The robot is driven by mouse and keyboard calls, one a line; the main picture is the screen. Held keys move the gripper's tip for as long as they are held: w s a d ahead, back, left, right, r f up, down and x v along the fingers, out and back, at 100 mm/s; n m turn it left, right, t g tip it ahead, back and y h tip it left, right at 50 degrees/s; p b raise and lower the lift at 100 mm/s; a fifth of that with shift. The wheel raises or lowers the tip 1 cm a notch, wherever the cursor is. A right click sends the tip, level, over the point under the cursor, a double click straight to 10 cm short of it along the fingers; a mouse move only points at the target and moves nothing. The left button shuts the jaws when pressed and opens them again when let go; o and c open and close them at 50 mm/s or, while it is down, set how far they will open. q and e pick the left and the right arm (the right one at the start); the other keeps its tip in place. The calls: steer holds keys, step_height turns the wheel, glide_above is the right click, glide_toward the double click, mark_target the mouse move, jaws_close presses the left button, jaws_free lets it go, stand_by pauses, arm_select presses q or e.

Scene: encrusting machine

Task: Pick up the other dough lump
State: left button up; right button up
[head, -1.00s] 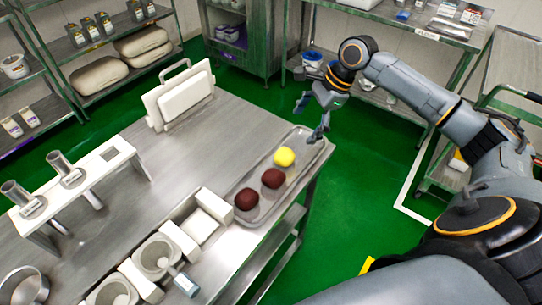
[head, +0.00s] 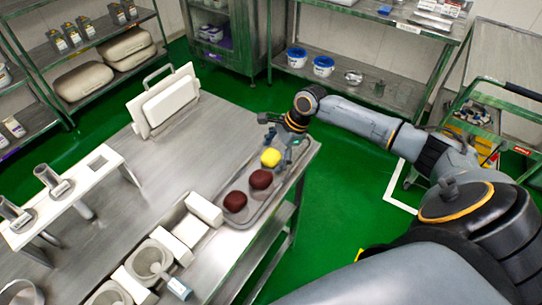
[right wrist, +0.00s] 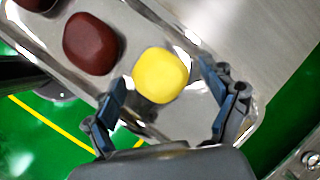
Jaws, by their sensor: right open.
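A yellow lump (head: 270,157) and two dark red-brown lumps, one in the middle (head: 260,179) and one nearer the front (head: 235,201), sit in a row on a metal tray (head: 283,184). The frames do not settle which is the other dough lump. My right gripper (head: 283,153) is open at the tray's far end, beside the yellow lump. In the right wrist view the yellow lump (right wrist: 160,75) lies ahead of and between the open fingers (right wrist: 164,98), with no clear grip on it. The middle dark lump (right wrist: 92,43) is to its left. My left gripper is not in view.
The tray lies along the right edge of the steel table (head: 160,165). White blocks (head: 204,209) and cups (head: 150,262) stand near its front end. A white board with a handle (head: 168,103) stands at the back. Green floor is free to the right.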

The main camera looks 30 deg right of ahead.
mark_target(269, 153)
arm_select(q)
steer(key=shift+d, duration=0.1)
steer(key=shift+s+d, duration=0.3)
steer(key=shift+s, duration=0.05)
arm_select(e)
steer(key=c, duration=1.3)
steer(key=shift+r, duration=0.1)
steer(key=shift+r, duration=0.4)
step_height(269, 153, up, 2)
steer(key=shift+r+b, duration=0.2)
steer(key=shift+b, duration=0.35)
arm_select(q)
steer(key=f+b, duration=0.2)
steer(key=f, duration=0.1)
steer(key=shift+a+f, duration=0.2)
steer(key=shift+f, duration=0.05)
arm_select(e)
steer(key=s+r, duration=0.9)
steer(key=s, duration=0.5)
steer(key=shift+a+r, duration=0.3)
steer(key=shift+r, duration=0.05)
